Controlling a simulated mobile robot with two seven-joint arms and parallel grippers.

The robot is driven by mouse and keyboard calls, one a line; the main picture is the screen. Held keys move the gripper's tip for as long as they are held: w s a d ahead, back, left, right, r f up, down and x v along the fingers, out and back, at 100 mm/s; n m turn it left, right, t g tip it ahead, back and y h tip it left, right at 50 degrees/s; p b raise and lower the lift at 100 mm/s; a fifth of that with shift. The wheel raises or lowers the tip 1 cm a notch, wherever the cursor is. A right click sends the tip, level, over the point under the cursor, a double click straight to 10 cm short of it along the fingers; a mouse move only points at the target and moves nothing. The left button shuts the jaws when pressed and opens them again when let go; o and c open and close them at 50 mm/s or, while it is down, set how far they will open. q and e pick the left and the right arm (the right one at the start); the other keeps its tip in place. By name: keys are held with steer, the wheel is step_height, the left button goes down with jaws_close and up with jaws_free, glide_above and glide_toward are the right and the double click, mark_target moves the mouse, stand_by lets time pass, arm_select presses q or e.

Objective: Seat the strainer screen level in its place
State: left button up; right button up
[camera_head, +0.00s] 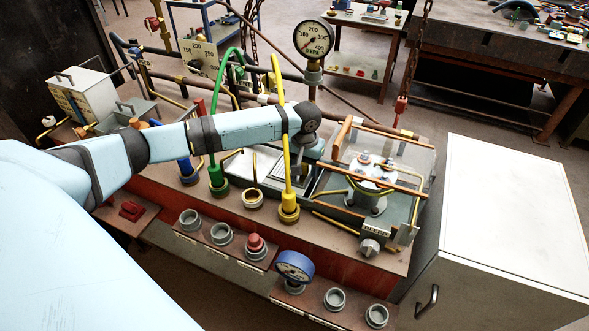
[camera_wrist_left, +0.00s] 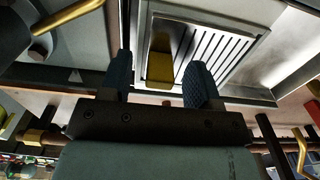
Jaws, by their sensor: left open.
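The strainer screen (camera_wrist_left: 207,55) is a pale slotted plate in the left wrist view, with a yellow tab (camera_wrist_left: 160,68) on it. It lies within a light square frame (camera_wrist_left: 262,58); whether it sits level I cannot tell. My left gripper (camera_wrist_left: 161,86) is open, its two blue ridged fingertips on either side of the tab's near end. Whether they touch it I cannot tell. In the head view my left gripper (camera_head: 290,168) points down over the bench's middle, and the arm and yellow pipe hide most of the screen. My right gripper is not in view.
A yellow standing pipe (camera_head: 287,175) and a green hose (camera_head: 215,150) rise close to my left arm. A clear-covered box (camera_head: 415,160) with orange bars stands just right of the gripper. A white cabinet (camera_head: 515,210) is at right.

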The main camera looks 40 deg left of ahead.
arm_select(q)
steer(key=shift+c, duration=0.4)
jaws_close()
